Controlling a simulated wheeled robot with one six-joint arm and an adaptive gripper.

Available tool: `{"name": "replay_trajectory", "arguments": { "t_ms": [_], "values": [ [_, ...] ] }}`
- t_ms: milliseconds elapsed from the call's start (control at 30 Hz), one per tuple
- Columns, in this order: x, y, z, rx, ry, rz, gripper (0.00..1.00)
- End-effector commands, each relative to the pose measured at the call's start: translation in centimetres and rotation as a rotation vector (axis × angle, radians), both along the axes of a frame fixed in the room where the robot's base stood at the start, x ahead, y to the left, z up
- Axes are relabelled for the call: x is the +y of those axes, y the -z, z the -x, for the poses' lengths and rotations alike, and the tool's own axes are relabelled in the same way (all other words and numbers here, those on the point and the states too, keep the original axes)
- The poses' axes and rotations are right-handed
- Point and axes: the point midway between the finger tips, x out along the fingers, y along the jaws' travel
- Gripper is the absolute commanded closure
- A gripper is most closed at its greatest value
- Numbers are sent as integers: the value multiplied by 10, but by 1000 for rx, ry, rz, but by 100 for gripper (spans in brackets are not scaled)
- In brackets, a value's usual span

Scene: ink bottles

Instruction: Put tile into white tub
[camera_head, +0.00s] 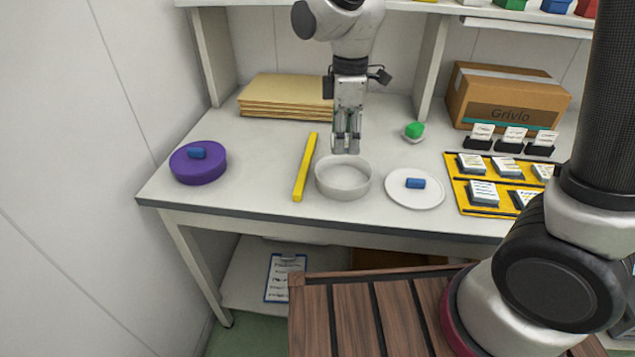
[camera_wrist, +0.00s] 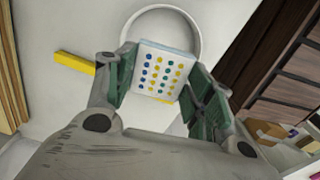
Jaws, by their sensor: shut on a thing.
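My gripper (camera_head: 347,143) is over the desk at the back edge of the white tub (camera_head: 343,190). In the wrist view my gripper (camera_wrist: 162,82) is shut on a flat white tile (camera_wrist: 160,72) with rows of blue and yellow dots. The tile hides part of the tub's round rim (camera_wrist: 190,22) behind it in that view. The tile is hard to make out in the head view. The tub is round, shallow and open, and appears empty in the head view.
A yellow bar (camera_head: 305,167) lies just left of the tub. A purple round container (camera_head: 198,170) stands far left. A green item (camera_head: 414,130) in a small dish is behind right.

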Motion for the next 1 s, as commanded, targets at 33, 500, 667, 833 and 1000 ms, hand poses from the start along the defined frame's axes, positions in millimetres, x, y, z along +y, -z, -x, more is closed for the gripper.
{"name": "replay_trajectory", "arguments": {
  "t_ms": [33, 500, 667, 833, 1000],
  "values": [
    [0, 0, 0, 0, 19, 0, 73],
    [-1, 67, 0, 3, 54, 3, 73],
    [-1, 91, 1, 3, 54, 3, 73],
    [-1, 101, 0, 0, 54, 0, 73],
    [0, 100, 0, 0, 53, 0, 73]
  ]
}}
